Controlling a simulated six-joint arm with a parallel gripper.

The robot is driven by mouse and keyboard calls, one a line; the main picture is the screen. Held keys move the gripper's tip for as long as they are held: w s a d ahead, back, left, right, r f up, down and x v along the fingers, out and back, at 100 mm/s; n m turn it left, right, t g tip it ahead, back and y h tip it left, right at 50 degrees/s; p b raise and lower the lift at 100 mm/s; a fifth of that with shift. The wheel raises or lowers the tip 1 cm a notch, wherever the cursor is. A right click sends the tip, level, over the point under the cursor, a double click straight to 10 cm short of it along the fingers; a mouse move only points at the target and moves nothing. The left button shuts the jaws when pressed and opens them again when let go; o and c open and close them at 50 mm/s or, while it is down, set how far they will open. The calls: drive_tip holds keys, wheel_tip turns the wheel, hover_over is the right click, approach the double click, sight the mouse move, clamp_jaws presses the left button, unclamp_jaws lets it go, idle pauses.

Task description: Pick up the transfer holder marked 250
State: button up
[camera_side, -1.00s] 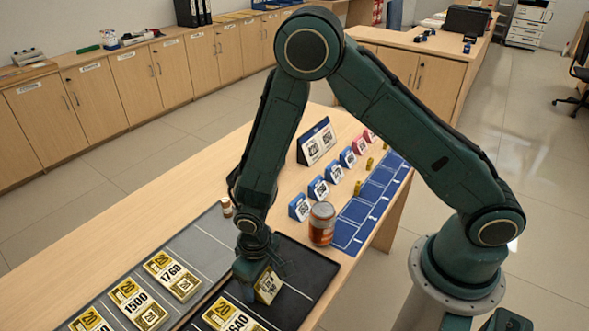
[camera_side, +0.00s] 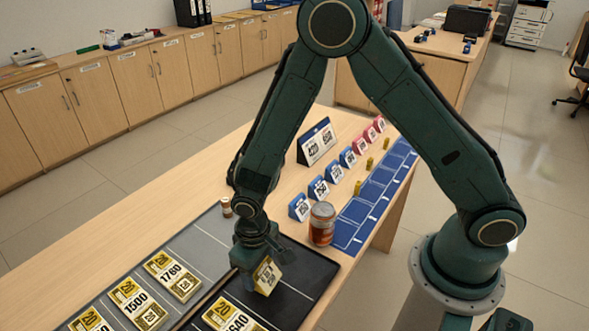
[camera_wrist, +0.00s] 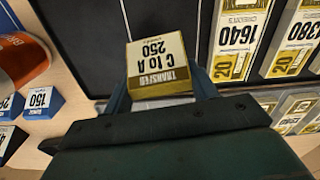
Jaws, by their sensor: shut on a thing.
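The transfer holder marked 250 (camera_wrist: 158,62) is a yellow and white block reading "TRANSFER C to A 250", upside down in the wrist view. It also shows in the side view (camera_side: 267,276), tilted, at the lower end of my arm. My gripper (camera_side: 256,262) is shut on it, above the black mat. In the wrist view the jaws (camera_wrist: 160,95) sit on both sides of the holder's lower part, which is partly hidden by the gripper body.
The holder marked 1640 (camera_side: 232,315) lies on the black mat (camera_side: 312,268). Holders marked 1760 (camera_side: 172,275) and 1500 (camera_side: 138,303) lie on the grey mat. An orange-labelled jar (camera_side: 321,224) stands close right of my gripper. Blue tent cards (camera_side: 299,207) line the blue mat (camera_side: 362,206).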

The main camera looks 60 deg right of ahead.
wheel_tip(320, 180, up, 16)
drive_tip(key=shift+r, duration=0.15)
idle(0.4)
drive_tip(key=shift+w, duration=0.1)
idle(0.4)
